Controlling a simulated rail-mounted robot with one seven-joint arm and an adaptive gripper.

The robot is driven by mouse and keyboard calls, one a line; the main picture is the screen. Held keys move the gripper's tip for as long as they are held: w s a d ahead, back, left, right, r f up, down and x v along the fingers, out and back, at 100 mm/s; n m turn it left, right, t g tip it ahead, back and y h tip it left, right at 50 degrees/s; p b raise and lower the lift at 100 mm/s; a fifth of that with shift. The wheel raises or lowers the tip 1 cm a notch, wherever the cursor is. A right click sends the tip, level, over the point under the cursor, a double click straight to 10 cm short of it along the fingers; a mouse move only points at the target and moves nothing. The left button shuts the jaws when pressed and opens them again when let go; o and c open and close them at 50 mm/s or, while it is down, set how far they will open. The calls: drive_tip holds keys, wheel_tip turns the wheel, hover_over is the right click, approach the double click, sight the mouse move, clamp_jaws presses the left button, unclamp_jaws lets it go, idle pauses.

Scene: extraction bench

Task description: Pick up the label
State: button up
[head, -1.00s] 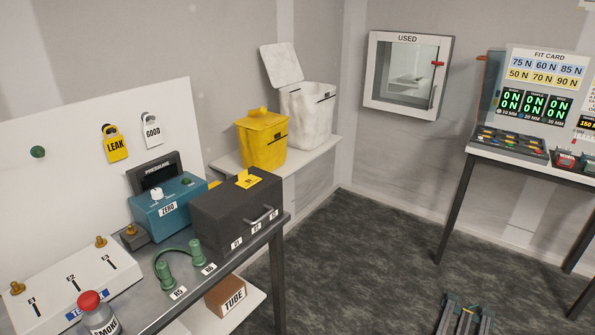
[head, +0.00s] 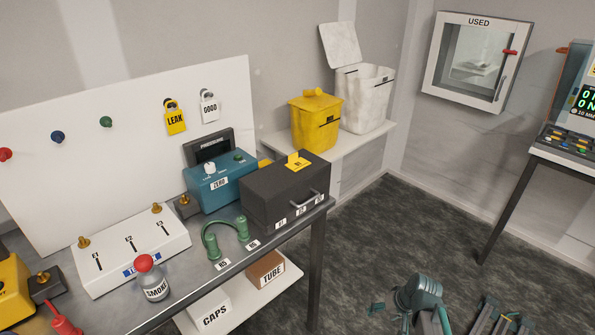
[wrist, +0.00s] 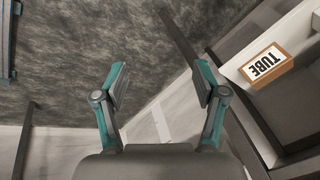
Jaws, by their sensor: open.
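A yellow label (head: 298,163) lies on top of the dark box (head: 262,193) at the right end of the bench. A yellow LEAK tag (head: 175,119) and a white GOOD tag (head: 209,107) hang on the white back panel. I cannot tell from the pictures which of these is the label meant. My gripper (wrist: 160,82) is open and empty in the wrist view, over the floor beside the bench's lower shelf. No label or tag shows in the wrist view.
A TUBE box (head: 266,270) sits on the lower shelf and also shows in the wrist view (wrist: 266,66). A teal ZERO device (head: 220,182), green hose (head: 226,236) and SMOKE canister (head: 154,280) stand on the bench. A yellow bin (head: 316,122) stands behind.

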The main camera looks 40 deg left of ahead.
drive_tip(key=w+a+r+n+t+y+p, duration=0.1)
drive_tip(key=w+a+r+n+y, duration=0.15)
drive_tip(key=a+r, duration=0.65)
drive_tip(key=w+a+r+n+y, duration=0.1)
drive_tip(key=w+a+r+y, duration=0.15)
drive_tip(key=a+r, duration=0.7)
drive_tip(key=n+y+p, duration=0.1)
drive_tip(key=n+y, duration=0.3)
drive_tip(key=n, duration=0.2)
approach(294, 154)
drive_tip(key=shift+t, duration=0.4)
drive_tip(key=x, duration=0.1)
drive_tip(key=p+x, duration=0.1)
drive_tip(key=x, duration=0.2)
drive_tip(key=shift+s+a+p, duration=0.1)
drive_tip(key=shift+s+p, duration=0.2)
drive_tip(key=p+x, duration=0.2)
drive_tip(key=x, duration=0.2)
drive_tip(key=shift+a+p, duration=0.3)
drive_tip(key=shift+a+f, duration=0.15)
drive_tip(key=shift+f, duration=0.05)
drive_tip(key=c, duration=0.9)
